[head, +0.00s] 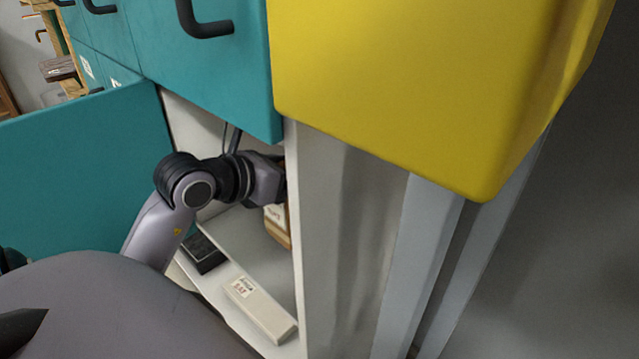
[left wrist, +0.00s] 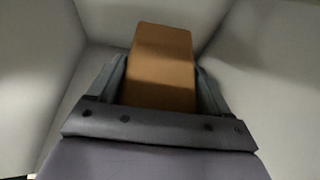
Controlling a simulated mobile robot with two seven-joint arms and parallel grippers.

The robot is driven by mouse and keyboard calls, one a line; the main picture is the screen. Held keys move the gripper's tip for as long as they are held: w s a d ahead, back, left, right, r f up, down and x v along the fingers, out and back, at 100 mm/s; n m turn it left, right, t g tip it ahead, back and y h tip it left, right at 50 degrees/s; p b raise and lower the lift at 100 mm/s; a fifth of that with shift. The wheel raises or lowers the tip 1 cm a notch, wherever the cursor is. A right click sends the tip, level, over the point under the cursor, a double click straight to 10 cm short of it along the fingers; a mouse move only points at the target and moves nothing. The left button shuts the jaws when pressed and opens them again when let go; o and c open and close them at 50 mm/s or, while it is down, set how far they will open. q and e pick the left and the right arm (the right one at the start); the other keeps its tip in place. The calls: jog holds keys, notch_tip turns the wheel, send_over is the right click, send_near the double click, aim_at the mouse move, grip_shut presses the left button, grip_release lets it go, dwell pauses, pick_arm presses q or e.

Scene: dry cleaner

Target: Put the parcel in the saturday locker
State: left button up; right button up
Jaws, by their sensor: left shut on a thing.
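The parcel is a brown box (left wrist: 158,65) between the two fingers of my left gripper (left wrist: 160,85) in the left wrist view. The gripper is shut on it, inside a pale compartment. In the head view my left arm reaches into the open locker (head: 226,225), past its opened teal door (head: 85,180). My left gripper (head: 280,183) is partly hidden there by the locker's side wall. Part of the parcel (head: 279,232) shows below it with a white label. A label that seems to read SAT is on a cream block (head: 260,308) at the locker's front. My right gripper is not in view.
A small black block (head: 203,253) lies beside the cream block. Closed teal doors with dark handles (head: 205,28) are above the opening. A large yellow box-shaped thing (head: 410,80) juts out at the upper right. Grey wall panels (head: 345,240) stand right of the opening.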

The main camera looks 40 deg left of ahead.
pick_arm(q)
jog(key=w, duration=0.5)
jog(key=shift+w+d+r, duration=0.1)
jog(key=shift+w+d, duration=0.15)
jog(key=shift+w, duration=0.15)
notch_tip(320, 180, down, 4)
jog(key=shift+r+b, duration=0.25)
jog(key=shift+b, duration=0.9)
jog(key=shift+f, duration=0.1)
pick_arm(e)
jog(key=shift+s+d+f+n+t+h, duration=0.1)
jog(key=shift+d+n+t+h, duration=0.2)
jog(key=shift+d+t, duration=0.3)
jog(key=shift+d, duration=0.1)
